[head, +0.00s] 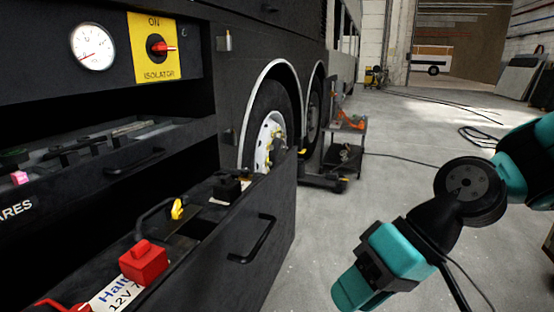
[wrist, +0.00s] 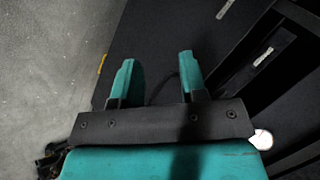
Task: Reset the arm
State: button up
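My gripper (wrist: 158,72) shows in the wrist view with its two teal fingers apart and nothing between them. Beyond the fingers is a dark surface that I cannot identify for sure. In the head view my teal and black arm reaches in from the right edge, bent at a black joint. Its lower end is over the open floor, to the right of the open drawer (head: 281,211) and apart from it. The fingertips are not clear in that view.
The open drawer holds a battery with a red terminal cap (head: 143,262) and a yellow piece (head: 177,208). Above it is a spares tray (head: 95,158). A red isolator switch (head: 160,47) and a gauge (head: 92,46) are on the panel. A trolley (head: 345,150) stands by the wheel (head: 268,135). The floor (head: 330,215) between is clear.

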jog(key=s+d+r+n+h, duration=0.2)
jog(key=s+d+r+h, duration=0.15)
jog(key=s, duration=0.35)
notch_tip(320, 180, up, 20)
jog(key=p, duration=2.1)
jog(key=shift+w+d+t, duration=0.15)
jog(key=shift+d+t, duration=0.15)
jog(key=shift+d, duration=0.1)
